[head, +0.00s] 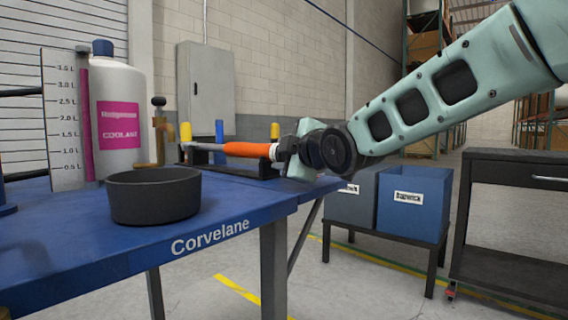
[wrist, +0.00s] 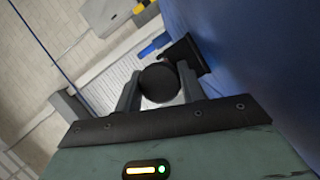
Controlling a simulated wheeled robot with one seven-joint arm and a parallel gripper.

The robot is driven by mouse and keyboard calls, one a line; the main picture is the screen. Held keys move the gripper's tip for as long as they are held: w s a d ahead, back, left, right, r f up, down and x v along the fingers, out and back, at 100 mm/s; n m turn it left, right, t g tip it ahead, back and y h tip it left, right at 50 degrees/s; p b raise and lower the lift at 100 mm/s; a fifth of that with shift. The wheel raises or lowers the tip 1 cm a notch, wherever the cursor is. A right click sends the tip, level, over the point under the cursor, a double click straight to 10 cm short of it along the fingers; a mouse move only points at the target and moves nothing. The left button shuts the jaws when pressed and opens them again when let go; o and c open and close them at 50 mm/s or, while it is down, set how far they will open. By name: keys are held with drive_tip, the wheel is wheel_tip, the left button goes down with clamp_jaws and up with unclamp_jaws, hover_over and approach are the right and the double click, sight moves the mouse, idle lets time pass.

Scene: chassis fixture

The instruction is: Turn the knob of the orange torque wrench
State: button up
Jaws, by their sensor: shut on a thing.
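The orange torque wrench (head: 246,149) lies level in a black cradle (head: 231,169) near the right end of the blue table. Its metal shank points left, and its knob end is at the right. My gripper (head: 285,150) reaches in from the right and is at that knob end. In the wrist view, the round black knob (wrist: 159,83) sits between the two fingers of my gripper (wrist: 160,86), which are shut on it. The rest of the wrench is hidden behind the knob in that view.
On the blue table (head: 240,205) stand a black bowl (head: 154,197), a white coolant bottle (head: 119,110), a level gauge (head: 61,120) and a brass fitting (head: 157,135).

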idle(0.3)
drive_tip(key=o, duration=1)
drive_tip(key=shift+c, duration=0.2)
drive_tip(key=p+v, duration=0.4)
drive_tip(key=v, duration=1.3)
drive_tip(key=shift+s, duration=0.2)
drive_tip(key=shift+f, duration=0.1)
